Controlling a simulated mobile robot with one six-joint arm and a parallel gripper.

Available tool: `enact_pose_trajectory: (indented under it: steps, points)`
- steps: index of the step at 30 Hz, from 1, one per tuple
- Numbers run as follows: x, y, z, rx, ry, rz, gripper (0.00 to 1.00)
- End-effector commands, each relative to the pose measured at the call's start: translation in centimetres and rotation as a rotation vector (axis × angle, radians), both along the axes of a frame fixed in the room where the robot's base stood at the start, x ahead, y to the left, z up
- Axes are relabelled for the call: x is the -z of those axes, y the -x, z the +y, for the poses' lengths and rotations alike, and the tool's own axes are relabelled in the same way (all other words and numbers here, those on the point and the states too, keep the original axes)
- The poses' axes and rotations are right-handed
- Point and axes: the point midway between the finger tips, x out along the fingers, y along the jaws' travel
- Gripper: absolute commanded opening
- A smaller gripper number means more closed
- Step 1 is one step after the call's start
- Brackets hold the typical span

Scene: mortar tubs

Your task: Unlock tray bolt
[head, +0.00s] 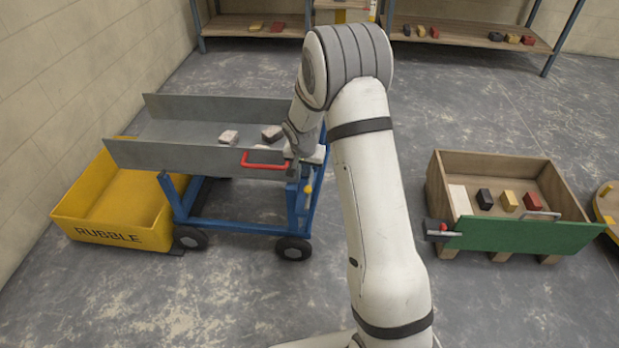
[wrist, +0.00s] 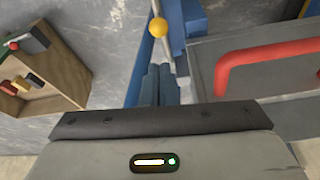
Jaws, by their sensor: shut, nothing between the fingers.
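The grey tray (head: 190,150) sits on a blue cart (head: 240,205) at the left of the head view, with a red handle (head: 264,160) on its front side. The red handle is large at the right of the wrist view (wrist: 268,62). The bolt shows as a yellow knob (head: 308,189) on the cart's right end; in the wrist view the yellow ball (wrist: 158,27) sits on a pale rod. My gripper (wrist: 159,72) is shut and empty, with its fingertips a little short of the ball in the picture. In the head view my arm largely hides the gripper.
A yellow rubble tub (head: 120,225) stands left of the cart. Pale rubble pieces (head: 270,133) lie in the tray. A wooden crate (head: 490,165) with a green front (head: 510,236) and several blocks stands at right. Shelves (head: 480,37) line the back. Open floor lies between cart and crate.

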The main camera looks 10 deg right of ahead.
Motion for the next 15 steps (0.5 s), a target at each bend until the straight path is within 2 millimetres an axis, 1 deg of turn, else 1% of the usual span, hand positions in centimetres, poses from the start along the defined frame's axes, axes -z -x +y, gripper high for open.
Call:
enact_pose_trajectory:
  steps: [5,9,15]
  points:
    - [2.7,-0.6,-0.4,0.002,0.000,0.003,0.00]
    - [5.3,-1.3,-0.8,0.002,0.000,0.004,0.00]
    - [8.1,-2.2,-1.2,0.001,0.001,0.003,0.00]
